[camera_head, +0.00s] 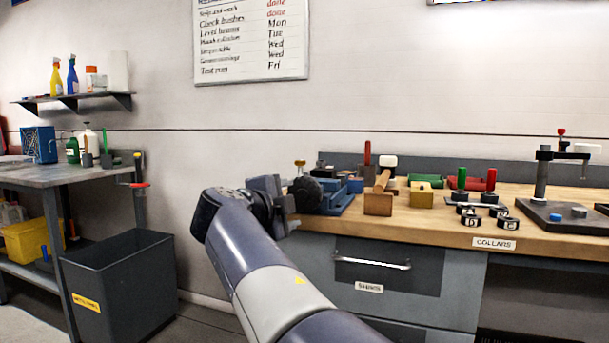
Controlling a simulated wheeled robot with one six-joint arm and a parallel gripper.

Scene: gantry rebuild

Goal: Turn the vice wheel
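A blue vice (340,203) sits at the left end of the wooden workbench. A dark round part (306,194) at its left side looks like the vice wheel. My arm reaches up from the bottom of the picture and bends at the wrist. My gripper (283,203) is at the bench's left end, right beside the dark wheel and partly overlapping it in the picture. I cannot tell whether it touches the wheel. The fingers are seen from behind and the side, so their opening is hidden.
A dark bin (120,290) stands on the floor at left, beside a grey bench (60,176).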

